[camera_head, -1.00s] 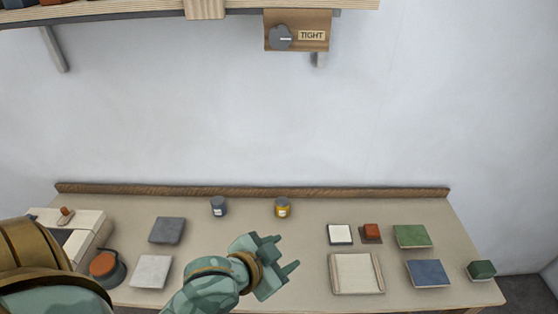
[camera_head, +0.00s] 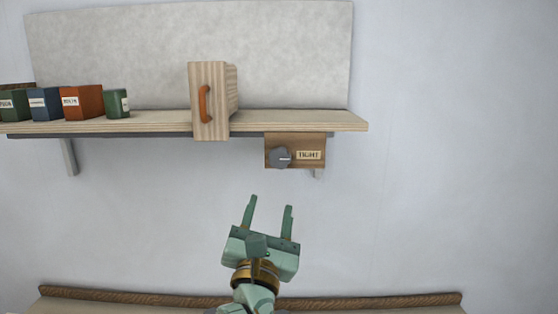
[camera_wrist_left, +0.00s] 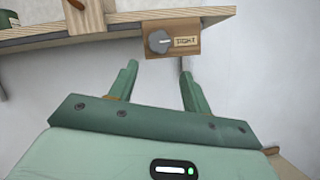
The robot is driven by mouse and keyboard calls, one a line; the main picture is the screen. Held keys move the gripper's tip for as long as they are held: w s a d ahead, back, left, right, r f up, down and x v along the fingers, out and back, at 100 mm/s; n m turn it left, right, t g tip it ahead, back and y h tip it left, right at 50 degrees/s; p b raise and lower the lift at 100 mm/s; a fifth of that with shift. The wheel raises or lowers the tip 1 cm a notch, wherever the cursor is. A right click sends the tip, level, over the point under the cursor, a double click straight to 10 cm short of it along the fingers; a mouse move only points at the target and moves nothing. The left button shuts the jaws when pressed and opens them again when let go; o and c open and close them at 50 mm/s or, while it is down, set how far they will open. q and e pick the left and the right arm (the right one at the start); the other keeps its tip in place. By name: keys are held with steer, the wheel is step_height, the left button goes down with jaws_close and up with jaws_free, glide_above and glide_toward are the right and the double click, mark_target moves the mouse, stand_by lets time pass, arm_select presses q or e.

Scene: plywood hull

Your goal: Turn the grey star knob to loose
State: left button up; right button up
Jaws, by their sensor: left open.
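The grey star knob (camera_head: 280,157) sits on a small wooden block (camera_head: 311,144) under the shelf's front edge, in the head view. A label beside it reads TIGHT (camera_head: 308,155). The knob's white pointer line points right, toward the label. The knob (camera_wrist_left: 159,41) and its block also show in the left wrist view, beyond the fingertips. My left gripper (camera_head: 270,204) is open and empty, below the knob, with its fingers pointing up toward the block and apart from it. My right gripper is not in view.
The shelf (camera_head: 150,122) runs above, with a wooden box with an orange handle (camera_head: 226,98) left of the knob and several labelled containers (camera_head: 82,102) farther left. A metal bracket (camera_head: 68,157) hangs below the shelf. The wall around the gripper is clear.

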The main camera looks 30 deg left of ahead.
mark_target(280, 160)
arm_select(q)
steer(key=p+x, duration=0.4)
steer(key=x, duration=0.9)
steer(key=shift+r, duration=0.2)
steer(key=shift+w+a+r, duration=0.1)
steer(key=shift+w+a, duration=0.15)
steer(key=shift+w, duration=0.25)
steer(key=c, duration=0.6)
